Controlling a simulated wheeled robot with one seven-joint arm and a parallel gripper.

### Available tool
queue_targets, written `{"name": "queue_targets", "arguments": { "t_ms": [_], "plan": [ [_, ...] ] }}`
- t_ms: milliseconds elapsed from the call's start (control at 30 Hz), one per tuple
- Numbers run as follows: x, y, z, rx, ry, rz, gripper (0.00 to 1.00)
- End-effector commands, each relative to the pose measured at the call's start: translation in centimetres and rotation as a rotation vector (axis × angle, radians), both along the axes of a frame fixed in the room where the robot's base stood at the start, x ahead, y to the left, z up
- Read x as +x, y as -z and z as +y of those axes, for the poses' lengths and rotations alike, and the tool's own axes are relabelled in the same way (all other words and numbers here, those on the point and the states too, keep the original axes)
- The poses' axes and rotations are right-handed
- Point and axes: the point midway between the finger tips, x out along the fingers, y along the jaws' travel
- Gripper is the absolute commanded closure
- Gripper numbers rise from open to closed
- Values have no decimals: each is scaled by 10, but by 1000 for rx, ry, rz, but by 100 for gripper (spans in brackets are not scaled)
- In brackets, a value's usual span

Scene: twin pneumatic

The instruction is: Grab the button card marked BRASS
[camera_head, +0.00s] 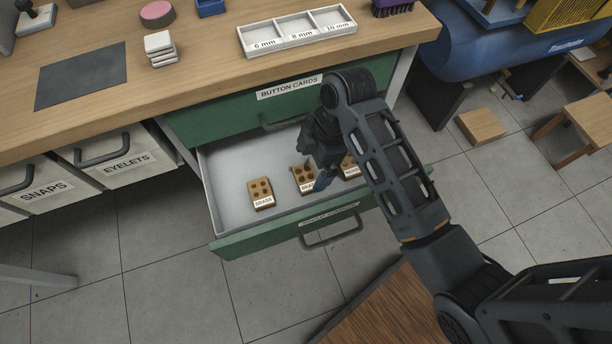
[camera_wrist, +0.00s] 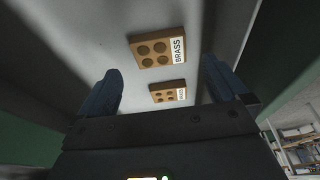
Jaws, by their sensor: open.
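Three tan button cards with brown buttons lie in the open drawer (camera_head: 232,195). The left card (camera_head: 261,190) reads BRASS in the head view. The middle card (camera_head: 303,176) is partly hidden by my gripper, and its label seems to start with BR. The right card (camera_head: 350,163) is partly covered by my arm, its label unclear. In the wrist view, a larger card (camera_wrist: 158,48) reads BRASS; a smaller one (camera_wrist: 168,93) has a label too small to read surely. My gripper (camera_head: 321,180) is open, low over the drawer beside the middle card; its fingers (camera_wrist: 164,85) show apart and empty.
The green drawer front (camera_head: 270,237) has a handle (camera_head: 333,232). Above is the closed BUTTON CARDS drawer (camera_head: 225,120) and the wooden bench top (camera_head: 200,75) with a sectioned tray (camera_head: 297,32). A blue tank (camera_head: 480,50) stands at right. Drawer floor left of the cards is bare.

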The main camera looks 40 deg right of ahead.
Motion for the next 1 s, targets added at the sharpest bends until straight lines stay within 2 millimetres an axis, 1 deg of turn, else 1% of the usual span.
{"name": "queue_targets", "arguments": {
  "t_ms": [33, 100, 200, 300, 600, 1000],
  "plan": [
    [-1, 12, 1, 0, 2, 5, 0],
    [0, 24, 4, 1, 3, 5, 0],
    [1, 37, 7, 0, 2, 5, 0],
    [2, 45, 10, 0, 2, 3, 0],
    [3, 47, 10, 0, 2, 2, 1],
    [3, 47, 10, 0, 2, 2, 39]
  ]
}}
